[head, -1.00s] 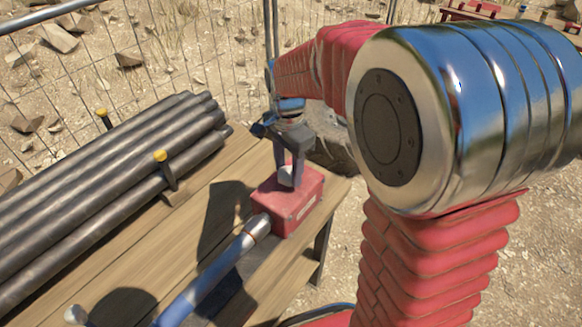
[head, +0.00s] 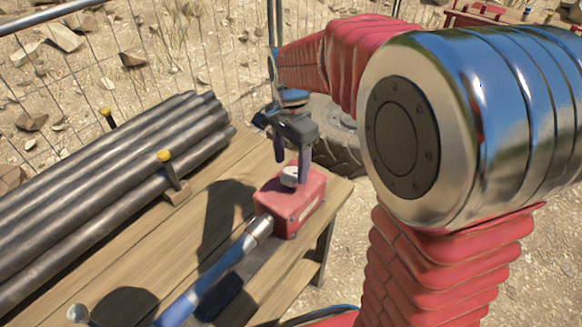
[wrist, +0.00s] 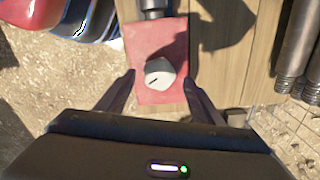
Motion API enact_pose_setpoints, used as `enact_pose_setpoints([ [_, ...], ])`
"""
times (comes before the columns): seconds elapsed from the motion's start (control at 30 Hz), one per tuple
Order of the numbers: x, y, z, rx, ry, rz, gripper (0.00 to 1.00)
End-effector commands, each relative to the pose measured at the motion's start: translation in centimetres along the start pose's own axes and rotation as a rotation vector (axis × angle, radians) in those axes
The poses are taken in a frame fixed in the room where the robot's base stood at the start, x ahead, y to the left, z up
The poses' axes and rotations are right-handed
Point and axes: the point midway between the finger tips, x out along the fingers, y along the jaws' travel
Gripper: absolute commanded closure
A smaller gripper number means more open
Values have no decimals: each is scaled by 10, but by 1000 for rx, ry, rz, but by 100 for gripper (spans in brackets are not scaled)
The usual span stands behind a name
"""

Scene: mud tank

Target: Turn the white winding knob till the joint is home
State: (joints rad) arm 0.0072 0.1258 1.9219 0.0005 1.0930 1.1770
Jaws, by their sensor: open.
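The white winding knob (head: 291,178) sits on top of a red box (head: 296,214) at the right end of the wooden bench. In the wrist view the knob (wrist: 159,73) shows a dark line on its face. My gripper (head: 292,170) is open just above the knob, and its fingers are apart from it. In the wrist view my gripper's fingertips (wrist: 158,78) are spread to either side of the knob. A blue rod with a silver collar (head: 259,227) meets the front left side of the box. Whether the joint is home cannot be told.
Several dark pipes (head: 105,180) lie along the left of the bench (head: 150,250), held by yellow-topped stakes (head: 166,157). A wire fence (head: 200,60) runs behind. A tire (head: 330,140) stands behind the bench's right end.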

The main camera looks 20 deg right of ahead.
Motion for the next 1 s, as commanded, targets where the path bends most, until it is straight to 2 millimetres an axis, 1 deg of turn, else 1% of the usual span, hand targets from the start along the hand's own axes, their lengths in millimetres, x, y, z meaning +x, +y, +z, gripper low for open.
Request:
enact_pose_setpoints([
  [0.1,-21,-1,0,0,2,-5,39],
  [0.4,-74,-2,0,0,2,-6,39],
  [0.6,-102,-2,0,0,1,-4,39],
  [0.77,-112,-2,0,0,0,-3,39],
  [1.0,-113,-2,0,0,0,-3,39],
])
